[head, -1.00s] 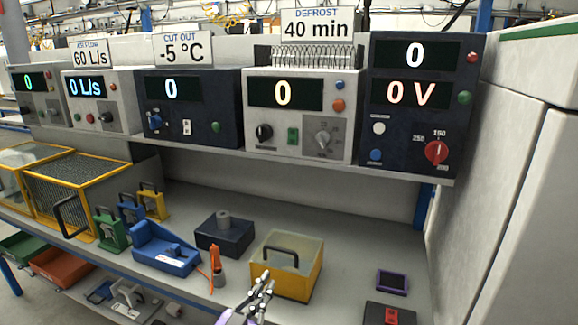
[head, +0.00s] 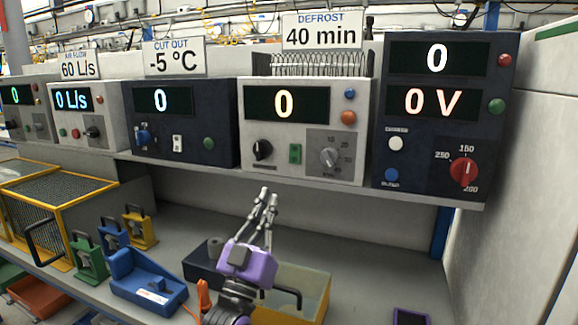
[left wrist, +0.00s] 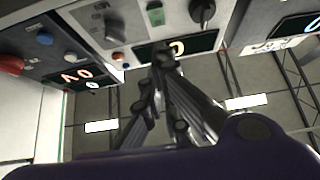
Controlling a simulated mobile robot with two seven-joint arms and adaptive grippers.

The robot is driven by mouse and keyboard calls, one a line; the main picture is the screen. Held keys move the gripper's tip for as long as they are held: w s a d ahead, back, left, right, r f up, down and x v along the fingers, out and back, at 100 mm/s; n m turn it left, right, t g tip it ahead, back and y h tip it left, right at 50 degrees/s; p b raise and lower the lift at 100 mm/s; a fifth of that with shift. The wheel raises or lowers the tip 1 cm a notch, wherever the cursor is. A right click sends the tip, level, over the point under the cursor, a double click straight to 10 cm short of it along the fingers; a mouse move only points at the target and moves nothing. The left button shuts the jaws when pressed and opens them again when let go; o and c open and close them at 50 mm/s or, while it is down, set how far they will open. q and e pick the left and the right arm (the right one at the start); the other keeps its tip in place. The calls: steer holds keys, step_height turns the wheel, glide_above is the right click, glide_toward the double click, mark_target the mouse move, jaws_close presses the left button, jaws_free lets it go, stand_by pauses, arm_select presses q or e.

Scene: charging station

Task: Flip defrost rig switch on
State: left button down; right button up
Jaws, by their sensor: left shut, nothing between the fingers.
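The defrost rig (head: 270,164) is a white box under the "DEFROST 40 min" sign (head: 321,31). Its display (head: 285,104) reads 0. Its front has a black knob (head: 262,150), a small green switch (head: 295,153) and a grey dial (head: 330,158). Whether the switch is on or off is too small to tell. My left gripper (head: 267,192) is shut and empty, pointing up just below the rig's front. In the left wrist view, upside down, the green switch (left wrist: 155,14) and black knob (left wrist: 203,12) show beyond the fingers (left wrist: 163,62). My right gripper is out of view.
A dark blue unit with a red dial (head: 464,171) stands right of the rig, another dark unit (head: 187,122) left. The shelf edge (head: 320,190) runs below them. Blue, green and yellow fixtures and a yellow bin (head: 318,290) stand on the lower bench. A white cabinet (head: 520,190) closes the right side.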

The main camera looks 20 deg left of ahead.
arm_select(q)
steer(key=p, duration=0.2)
glide_toward(296, 148)
step_height(296, 148, up, 4)
steer(key=s, duration=0.2)
steer(key=w, duration=0.4)
steer(key=shift+w+f, duration=0.3)
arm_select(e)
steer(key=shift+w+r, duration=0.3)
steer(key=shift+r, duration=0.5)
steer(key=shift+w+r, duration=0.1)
arm_select(q)
steer(key=shift+w+f+b, duration=0.55)
steer(key=shift+f+b, duration=0.2)
steer(key=shift+b, duration=0.1)
steer(key=shift+r+p, duration=0.3)
steer(key=shift+r, duration=0.05)
steer(key=v, duration=0.7)
steer(key=shift+s+f, duration=0.2)
steer(key=shift+f, duration=0.15)
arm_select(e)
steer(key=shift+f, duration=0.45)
